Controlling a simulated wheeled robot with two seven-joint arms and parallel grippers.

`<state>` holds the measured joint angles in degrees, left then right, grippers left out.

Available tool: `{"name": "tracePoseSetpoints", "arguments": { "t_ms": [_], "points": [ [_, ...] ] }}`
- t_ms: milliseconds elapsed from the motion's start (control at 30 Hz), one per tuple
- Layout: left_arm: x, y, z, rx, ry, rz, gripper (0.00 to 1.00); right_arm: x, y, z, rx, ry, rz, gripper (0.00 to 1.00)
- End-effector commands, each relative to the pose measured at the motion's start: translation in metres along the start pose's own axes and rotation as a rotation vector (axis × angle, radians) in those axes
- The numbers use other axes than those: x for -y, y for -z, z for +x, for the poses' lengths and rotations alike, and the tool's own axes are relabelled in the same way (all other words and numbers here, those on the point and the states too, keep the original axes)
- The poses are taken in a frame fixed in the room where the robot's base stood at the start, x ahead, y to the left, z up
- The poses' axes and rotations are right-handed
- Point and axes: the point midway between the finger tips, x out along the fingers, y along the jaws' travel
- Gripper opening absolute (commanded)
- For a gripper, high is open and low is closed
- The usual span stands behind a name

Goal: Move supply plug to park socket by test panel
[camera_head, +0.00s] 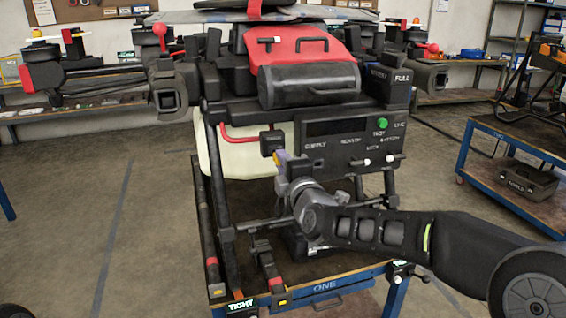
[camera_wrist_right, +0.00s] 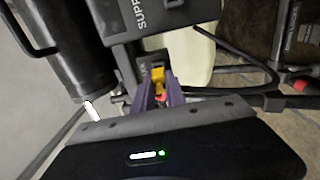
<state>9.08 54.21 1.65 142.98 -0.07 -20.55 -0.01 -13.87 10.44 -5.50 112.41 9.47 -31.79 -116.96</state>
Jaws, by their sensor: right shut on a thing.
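The test panel (camera_head: 350,128) is a black box with SUPPLY, SENSOR and BATTERY labels under the drone. A small black block (camera_head: 271,143), which looks like the park socket, stands at its left edge; it also shows in the right wrist view (camera_wrist_right: 153,58). My right gripper (camera_head: 281,158) is just below that block, its purple fingers (camera_wrist_right: 160,93) shut on a small yellow and red piece that appears to be the supply plug (camera_wrist_right: 160,86). The plug lines up with the block, close against it. Whether it is seated is hidden. My left gripper is out of view.
The drone's red and black body (camera_head: 305,65) overhangs the panel. A pale tank (camera_head: 240,160) and a red tube (camera_head: 238,134) are left of it. The landing legs stand on a blue-framed cart (camera_head: 340,287). A dark cable (camera_wrist_right: 235,52) curves near my gripper.

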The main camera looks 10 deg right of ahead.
Motion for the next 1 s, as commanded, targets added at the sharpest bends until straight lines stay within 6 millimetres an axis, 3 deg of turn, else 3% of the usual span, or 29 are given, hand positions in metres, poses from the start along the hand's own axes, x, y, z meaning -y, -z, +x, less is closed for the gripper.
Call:
{"name": "tracePoseSetpoints", "arguments": {
  "t_ms": [1000],
  "points": [
    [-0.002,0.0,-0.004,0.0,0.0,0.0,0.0,0.0,0.0,0.024,0.001,0.0,0.0,0.0]
  ]
}}
